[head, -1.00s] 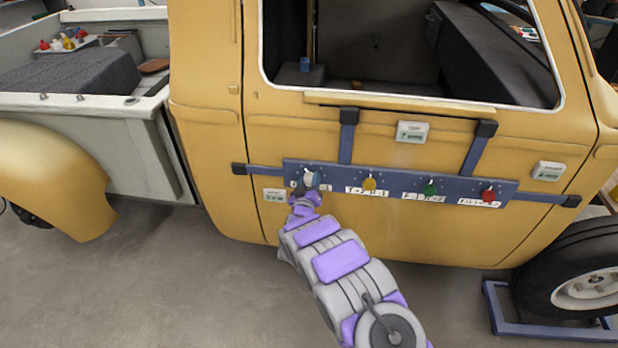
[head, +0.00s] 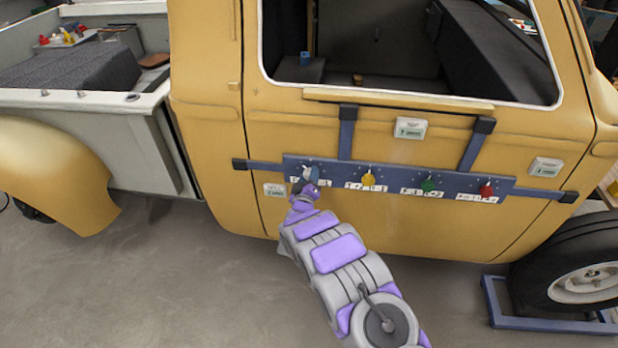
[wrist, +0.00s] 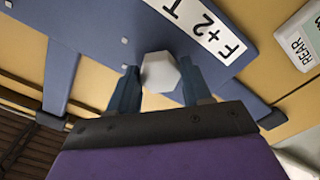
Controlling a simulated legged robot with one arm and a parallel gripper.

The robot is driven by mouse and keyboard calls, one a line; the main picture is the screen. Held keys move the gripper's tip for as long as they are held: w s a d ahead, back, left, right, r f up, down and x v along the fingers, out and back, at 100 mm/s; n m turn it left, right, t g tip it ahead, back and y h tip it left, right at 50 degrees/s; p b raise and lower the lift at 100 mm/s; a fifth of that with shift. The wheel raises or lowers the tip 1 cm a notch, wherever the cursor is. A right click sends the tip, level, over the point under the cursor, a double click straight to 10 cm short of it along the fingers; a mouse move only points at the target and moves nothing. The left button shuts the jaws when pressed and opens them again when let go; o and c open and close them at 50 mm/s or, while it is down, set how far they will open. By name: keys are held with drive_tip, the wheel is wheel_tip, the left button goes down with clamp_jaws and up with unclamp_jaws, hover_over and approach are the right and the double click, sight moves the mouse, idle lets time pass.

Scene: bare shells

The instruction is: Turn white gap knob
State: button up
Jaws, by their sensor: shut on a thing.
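The white knob (head: 308,173) is at the left end of a blue panel (head: 395,181) fixed across the yellow vehicle door. It also shows in the wrist view (wrist: 160,72), between the fingers, with a faceted pale face. My gripper (head: 308,182) is at this knob, and in the wrist view my gripper (wrist: 157,85) has one finger on each side of it, shut on it. A label (wrist: 205,27) reading "F+2 T" lies beside the knob. In the head view my gripper partly covers the knob and its label.
To the right on the panel are a yellow knob (head: 369,178), a green knob (head: 429,184) and a red knob (head: 487,190), each with a label. Small white plates (head: 410,128) are on the door. A wheel (head: 575,275) stands at the right. The floor at lower left is clear.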

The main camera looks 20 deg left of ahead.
drive_tip(key=o, duration=0.7)
drive_tip(key=shift+s+a, duration=0.1)
drive_tip(key=shift+a, duration=0.2)
drive_tip(key=o, duration=0.3)
drive_tip(key=shift+a+f, duration=0.1)
drive_tip(key=shift+o, duration=0.2)
drive_tip(key=shift+s+d, duration=0.3)
drive_tip(key=shift+d, duration=0.05)
drive_tip(key=p+v, duration=0.2)
drive_tip(key=v, duration=1.4)
drive_tip(key=shift+s, duration=0.25)
